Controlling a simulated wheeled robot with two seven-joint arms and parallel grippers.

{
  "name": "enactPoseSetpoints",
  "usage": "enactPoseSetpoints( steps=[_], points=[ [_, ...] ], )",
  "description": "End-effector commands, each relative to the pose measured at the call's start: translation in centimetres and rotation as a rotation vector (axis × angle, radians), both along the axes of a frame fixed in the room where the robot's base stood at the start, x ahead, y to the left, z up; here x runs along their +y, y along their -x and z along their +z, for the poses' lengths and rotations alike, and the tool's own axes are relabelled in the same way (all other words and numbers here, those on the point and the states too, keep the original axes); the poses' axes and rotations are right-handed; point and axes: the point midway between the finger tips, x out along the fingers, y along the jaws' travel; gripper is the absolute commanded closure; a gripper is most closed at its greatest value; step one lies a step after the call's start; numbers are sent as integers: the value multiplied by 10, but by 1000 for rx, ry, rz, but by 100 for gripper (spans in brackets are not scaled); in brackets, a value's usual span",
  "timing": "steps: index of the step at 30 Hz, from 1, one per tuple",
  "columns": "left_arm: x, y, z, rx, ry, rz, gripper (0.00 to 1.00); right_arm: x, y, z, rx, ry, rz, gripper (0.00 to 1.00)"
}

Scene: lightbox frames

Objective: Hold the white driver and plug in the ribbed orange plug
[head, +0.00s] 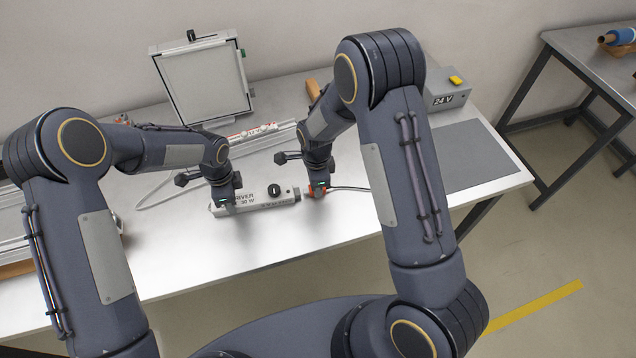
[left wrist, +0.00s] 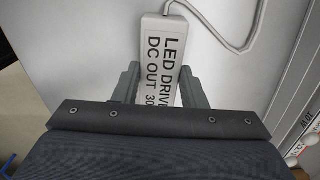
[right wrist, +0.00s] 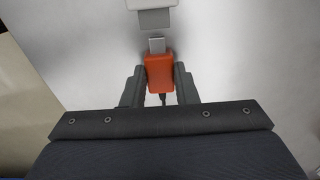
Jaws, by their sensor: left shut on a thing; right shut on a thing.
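The white driver (head: 262,200) lies on the table in the head view, printed with black lettering and with a dark round knob on top. My left gripper (head: 224,206) is shut on its left part; the left wrist view shows the driver (left wrist: 165,60) between the two fingers. My right gripper (head: 317,192) is shut on the orange plug (right wrist: 159,72). In the right wrist view the plug's pale metal tip points at the grey socket on the driver's end (right wrist: 154,18). A small gap separates tip and socket, roughly in line. Any ribs on the plug are too small to tell.
A framed light panel (head: 205,80) stands at the back of the table. A grey 24 V box (head: 447,97) with a yellow switch and a grey mat (head: 462,155) are at the right. A cable (left wrist: 240,40) leaves the driver's far end. Bare table lies in front.

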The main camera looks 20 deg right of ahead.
Motion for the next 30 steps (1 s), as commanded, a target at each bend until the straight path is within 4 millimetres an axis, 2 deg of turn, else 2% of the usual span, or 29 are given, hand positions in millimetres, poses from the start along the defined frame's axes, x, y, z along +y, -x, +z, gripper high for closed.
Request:
enactPoseSetpoints(
  steps=[29,30],
  points=[
    [0,0,0,0,0,0,91,25,-2,0,0,0,0,96],
    [0,0,0,0,0,0,91,25,-3,0,0,0,-1,70]
  ],
)
